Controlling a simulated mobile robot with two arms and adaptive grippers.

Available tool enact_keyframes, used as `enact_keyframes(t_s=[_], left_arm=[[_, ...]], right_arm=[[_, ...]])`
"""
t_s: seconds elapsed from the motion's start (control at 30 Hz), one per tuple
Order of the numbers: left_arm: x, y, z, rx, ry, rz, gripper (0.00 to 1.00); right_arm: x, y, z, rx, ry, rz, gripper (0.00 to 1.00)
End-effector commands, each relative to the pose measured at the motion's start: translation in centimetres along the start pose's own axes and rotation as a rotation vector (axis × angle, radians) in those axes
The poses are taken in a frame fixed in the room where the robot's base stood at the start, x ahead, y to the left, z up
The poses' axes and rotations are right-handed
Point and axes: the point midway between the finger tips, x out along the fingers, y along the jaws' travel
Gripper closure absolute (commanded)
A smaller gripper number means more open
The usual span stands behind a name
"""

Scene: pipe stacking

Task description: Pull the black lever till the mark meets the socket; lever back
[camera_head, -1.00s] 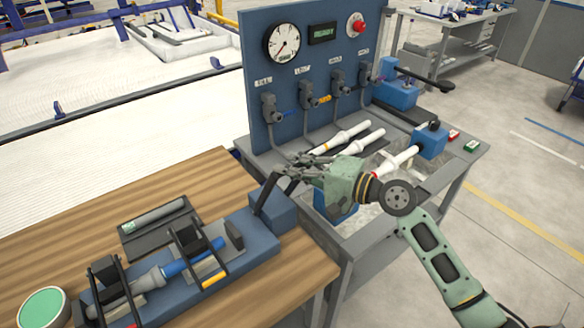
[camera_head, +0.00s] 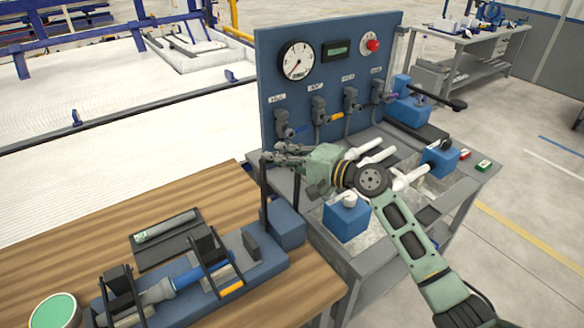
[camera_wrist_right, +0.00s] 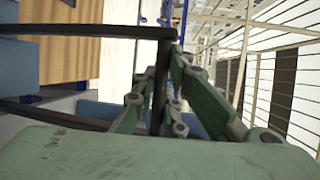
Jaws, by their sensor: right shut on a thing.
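The black lever (camera_head: 264,195) stands nearly upright at the right end of the blue bench fixture (camera_head: 262,262). My right gripper (camera_head: 276,154) is shut on the lever's top. In the right wrist view the lever (camera_wrist_right: 95,29) looks like a frame whose crossbar lies between the fingers (camera_wrist_right: 165,85). A blue pipe (camera_head: 188,279) lies in the fixture under black clamps, in line with a grey socket piece (camera_head: 157,293). The mark on the pipe is too small to make out, and the clamps hide part of the joint. My left gripper is out of view.
A dark tray with a grey tube (camera_head: 165,227) lies behind the fixture, and a green-topped round tin (camera_head: 53,312) stands front left. Right of the wooden table (camera_head: 90,250) is a test bench with a gauge panel (camera_head: 328,70), valves and white pipes.

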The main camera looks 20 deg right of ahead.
Motion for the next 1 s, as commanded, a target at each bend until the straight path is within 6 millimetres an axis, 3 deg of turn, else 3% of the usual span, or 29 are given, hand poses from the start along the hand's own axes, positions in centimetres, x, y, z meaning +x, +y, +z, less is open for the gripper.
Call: enact_keyframes(t_s=[0.03, 0.4, 0.97, 1.0], left_arm=[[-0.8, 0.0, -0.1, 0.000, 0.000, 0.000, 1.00], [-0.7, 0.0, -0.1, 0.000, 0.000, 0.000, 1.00], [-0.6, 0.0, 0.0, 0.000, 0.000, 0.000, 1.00], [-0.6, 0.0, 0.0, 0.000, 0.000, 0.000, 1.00]], right_arm=[[0.8, -1.1, -0.5, 0.004, 0.002, 0.033, 1.00], [4.9, -0.6, -2.1, 0.041, 0.002, 0.113, 1.00], [5.6, -0.5, -2.4, 0.039, 0.003, 0.113, 1.00], [5.5, -0.5, -2.4, 0.039, 0.003, 0.113, 0.89]])
